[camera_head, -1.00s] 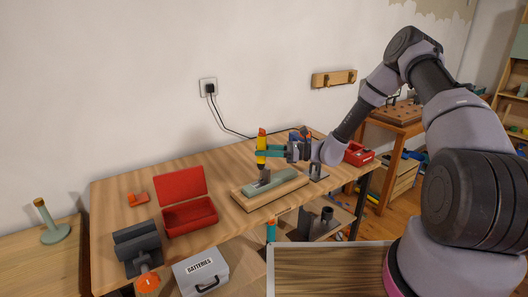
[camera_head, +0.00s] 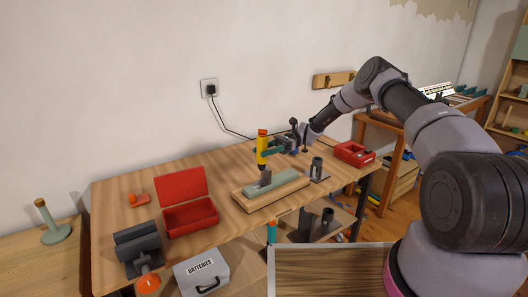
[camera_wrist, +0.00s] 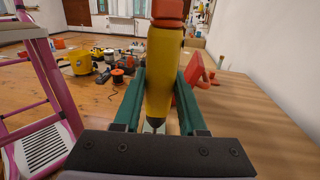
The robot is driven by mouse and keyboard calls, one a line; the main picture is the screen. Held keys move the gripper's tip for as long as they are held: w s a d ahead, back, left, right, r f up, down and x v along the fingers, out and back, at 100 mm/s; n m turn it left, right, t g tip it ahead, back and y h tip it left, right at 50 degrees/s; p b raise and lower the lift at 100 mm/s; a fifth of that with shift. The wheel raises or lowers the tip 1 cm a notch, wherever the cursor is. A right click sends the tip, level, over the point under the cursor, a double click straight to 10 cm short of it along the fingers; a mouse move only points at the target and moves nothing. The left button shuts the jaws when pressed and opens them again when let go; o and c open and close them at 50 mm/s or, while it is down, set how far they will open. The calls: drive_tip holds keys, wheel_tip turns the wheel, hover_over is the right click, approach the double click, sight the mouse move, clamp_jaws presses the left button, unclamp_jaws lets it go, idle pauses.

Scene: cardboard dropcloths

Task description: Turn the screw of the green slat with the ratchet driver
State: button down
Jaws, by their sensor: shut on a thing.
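The green slat (camera_head: 284,184) lies on a wooden block (camera_head: 262,201) near the front of the workbench. The ratchet driver (camera_head: 262,149), yellow with a red-orange top, stands upright over that bracket. My gripper (camera_head: 266,148) is shut on the driver's yellow handle. In the wrist view the driver (camera_wrist: 163,75) sits between the two green fingers of my gripper (camera_wrist: 160,100). The screw is hidden, so I cannot tell whether the driver's tip touches it.
An open red box (camera_head: 190,217) and a grey vise-like tool (camera_head: 138,246) stand to the left. A dark holder (camera_head: 317,168) stands right of the slat, and a red case (camera_head: 354,153) farther right. A batteries box (camera_head: 201,275) is in front.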

drive_tip(key=shift+s+d+f, duration=0.1)
drive_tip(key=shift+d+f, duration=0.05)
drive_tip(key=shift+f, duration=0.1)
drive_tip(key=m+t+y, duration=0.1)
drive_tip(key=m+t, duration=0.1)
drive_tip(key=shift+s+d+t+y, duration=0.1)
drive_tip(key=shift+s+t+y, duration=0.1)
drive_tip(key=shift+t+y, duration=0.15)
drive_tip(key=m+t+y, duration=0.1)
drive_tip(key=m+t, duration=0.1)
drive_tip(key=m+t+y, duration=0.1)
drive_tip(key=m+t, duration=0.1)
drive_tip(key=t, duration=0.1)
drive_tip(key=shift+s+r+t, duration=0.1)
drive_tip(key=shift+s+t, duration=0.1)
drive_tip(key=shift+t, duration=0.15)
drive_tip(key=m+t, duration=0.3)
drive_tip(key=t, duration=0.2)
drive_tip(key=m+t, duration=0.2)
drive_tip(key=t, duration=0.1)
drive_tip(key=shift+s+m+h, duration=0.25)
drive_tip(key=shift+s+m, duration=0.05)
drive_tip(key=shift+w+m+t+h, duration=0.1)
drive_tip(key=shift+m+t+h, duration=0.3)
drive_tip(key=shift+t, duration=0.7)
drive_tip(key=shift+d+f, duration=0.1)
drive_tip(key=shift+f, duration=0.15)
